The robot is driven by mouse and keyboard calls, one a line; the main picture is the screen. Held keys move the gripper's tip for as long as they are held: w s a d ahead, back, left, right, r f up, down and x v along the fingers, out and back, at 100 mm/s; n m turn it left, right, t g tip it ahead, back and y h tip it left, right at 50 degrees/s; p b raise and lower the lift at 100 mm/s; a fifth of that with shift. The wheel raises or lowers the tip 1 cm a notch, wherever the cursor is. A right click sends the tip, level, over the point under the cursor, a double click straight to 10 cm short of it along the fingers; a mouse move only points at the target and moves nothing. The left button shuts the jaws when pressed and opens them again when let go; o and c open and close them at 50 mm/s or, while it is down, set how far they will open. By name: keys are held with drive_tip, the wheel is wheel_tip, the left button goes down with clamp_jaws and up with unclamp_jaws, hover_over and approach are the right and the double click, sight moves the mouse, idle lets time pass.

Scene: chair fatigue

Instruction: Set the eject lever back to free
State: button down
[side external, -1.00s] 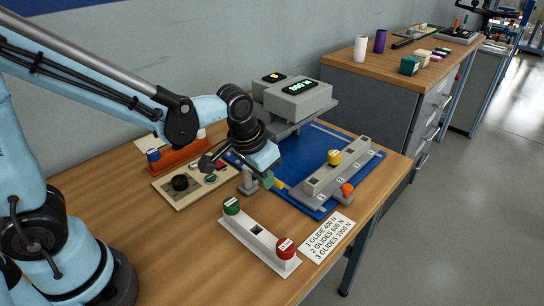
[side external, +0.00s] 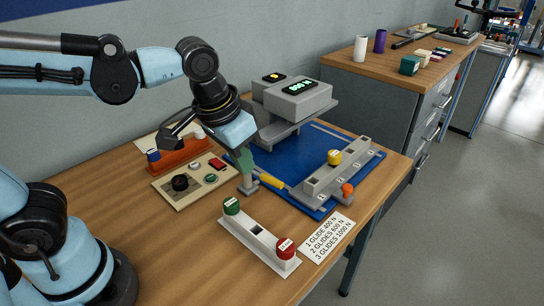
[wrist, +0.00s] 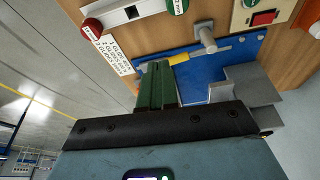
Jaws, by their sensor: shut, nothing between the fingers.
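A lever-like bar with a yellow grip (side external: 272,182) lies low along the near left edge of the blue mat (side external: 285,157). It also shows in the wrist view (wrist: 179,59), beside a short grey post (wrist: 205,38). No marking for free is readable, and I cannot tell if this bar is the eject lever. My gripper (side external: 246,167) has green fingers, shut and empty. It points down above the mat's left edge, close to the grey post and left of the yellow grip. In the wrist view the fingertips (wrist: 155,66) show apart from the bar.
A grey rail with a yellow-topped piece (side external: 335,157) and an orange knob (side external: 347,189) stands on the mat. A white holder (side external: 257,236) carries green and red caps in front. A control panel (side external: 192,181) lies left, and a grey machine (side external: 295,98) stands behind.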

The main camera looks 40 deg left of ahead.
drive_tip(key=shift+v, duration=0.95)
drive_tip(key=shift+a+f, duration=0.1)
drive_tip(key=a+f+n+t, duration=0.1)
drive_tip(key=a+f+t, duration=0.2)
drive_tip(key=a, duration=0.4)
drive_tip(key=shift+s+a+f+t, duration=0.2)
drive_tip(key=shift+s+a+t, duration=0.05)
drive_tip(key=shift+s+t, duration=0.2)
